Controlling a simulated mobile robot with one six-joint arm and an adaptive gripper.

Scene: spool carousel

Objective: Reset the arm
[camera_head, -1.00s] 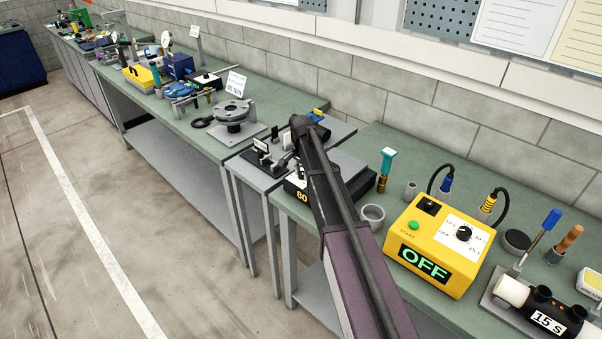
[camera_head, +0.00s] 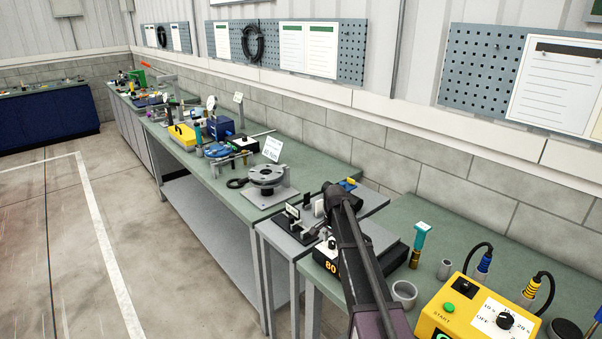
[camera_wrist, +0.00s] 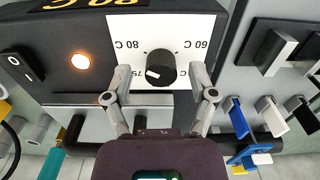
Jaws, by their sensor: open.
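My gripper (camera_wrist: 160,97) is open in the wrist view, with its two fingers spread and nothing between the tips. Ahead of it is a black knob (camera_wrist: 160,68) on a white dial plate marked 60 C and 80 C. The knob's white mark points to the lower left of the picture. The knob sits on a dark heater box (camera_wrist: 55,75) with a lit orange lamp (camera_wrist: 80,62) and a rocker switch (camera_wrist: 20,66). In the head view the box (camera_head: 345,268) shows "80" beside my arm. My arm hides most of the gripper there.
Blue and white hooked pieces (camera_wrist: 238,118) stand close right of the gripper. A teal-topped tool (camera_head: 420,240), a grey ring (camera_head: 404,293) and a yellow control box (camera_head: 480,315) stand right of my arm. A round fixture (camera_head: 266,178) stands on the bench behind. The floor at left is clear.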

